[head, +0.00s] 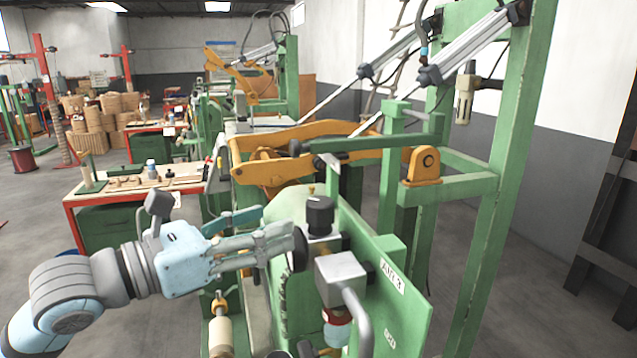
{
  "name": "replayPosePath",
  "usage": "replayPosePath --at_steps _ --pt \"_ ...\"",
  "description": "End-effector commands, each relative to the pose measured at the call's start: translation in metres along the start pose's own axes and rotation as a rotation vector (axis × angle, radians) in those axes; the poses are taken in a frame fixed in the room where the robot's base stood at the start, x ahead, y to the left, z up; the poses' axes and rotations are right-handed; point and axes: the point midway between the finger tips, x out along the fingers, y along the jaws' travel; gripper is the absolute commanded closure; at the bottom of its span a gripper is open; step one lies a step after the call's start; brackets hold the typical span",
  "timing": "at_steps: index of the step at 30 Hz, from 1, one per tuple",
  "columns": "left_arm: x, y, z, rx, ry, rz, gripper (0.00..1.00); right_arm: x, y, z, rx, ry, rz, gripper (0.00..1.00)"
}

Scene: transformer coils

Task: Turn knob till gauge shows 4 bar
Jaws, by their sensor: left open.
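A black knob (320,212) sits on top of a grey metal regulator body on the green machine panel. A dark round part (300,250), apparently the gauge, is seen nearly edge-on below and left of the knob; its reading cannot be seen. My left gripper (277,226) reaches in from the left with its fingers spread, and nothing shows between them. Its fingertips are just left of the knob and overlap the round part in the picture; whether they touch it cannot be told. My right gripper is not in view.
A grey metal box (341,278) with a bent pipe sits close right of the regulator on the green panel (400,318). Yellow levers (290,175) and green frame posts stand behind. A red-edged workbench (132,185) is at the left. Floor is clear at lower left.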

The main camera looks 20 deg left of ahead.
Motion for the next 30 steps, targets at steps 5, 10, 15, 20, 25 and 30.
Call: replayPosePath --at_steps 5,10,15,20,25,30 --pt "0.034 -0.002 0.004 -0.01 -0.003 -0.006 0.44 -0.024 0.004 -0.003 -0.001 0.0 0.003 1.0" --pt "0.069 -0.003 0.001 -0.009 0.001 -0.007 0.44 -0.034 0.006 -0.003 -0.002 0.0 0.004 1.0" --pt "0.094 -0.002 -0.001 -0.005 0.004 -0.005 0.44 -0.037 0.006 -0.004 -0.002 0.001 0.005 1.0" --pt "0.102 -0.003 -0.003 -0.002 0.006 -0.005 0.44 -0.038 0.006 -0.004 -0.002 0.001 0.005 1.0" --pt "0.102 -0.002 -0.003 -0.002 0.005 -0.005 0.44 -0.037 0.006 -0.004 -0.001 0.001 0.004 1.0" --pt "0.102 -0.002 -0.003 -0.002 0.005 -0.004 0.68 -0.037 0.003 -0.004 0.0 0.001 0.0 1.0"
